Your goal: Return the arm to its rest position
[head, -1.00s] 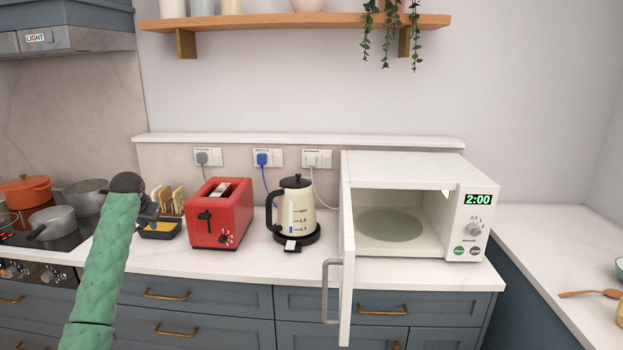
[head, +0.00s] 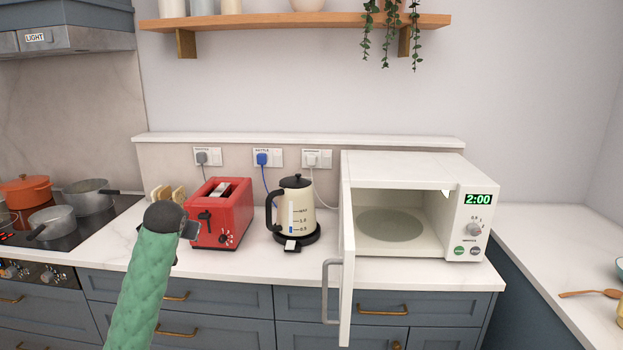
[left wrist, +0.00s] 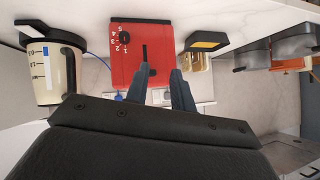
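My left arm comes in from the lower left in the head view. My left gripper (head: 190,230) is in front of the counter, just left of and below the red toaster (head: 221,212), mostly hidden behind its own dark wrist. In the left wrist view the two fingers of my left gripper (left wrist: 161,72) stand apart with nothing held between them. The red toaster (left wrist: 142,50) shows behind them there, upside down. My right gripper is in neither view.
A cream kettle (head: 296,208) stands right of the toaster. The microwave (head: 410,165) is empty, its door (head: 346,270) open towards me. Pots (head: 55,220) sit on the hob at left.

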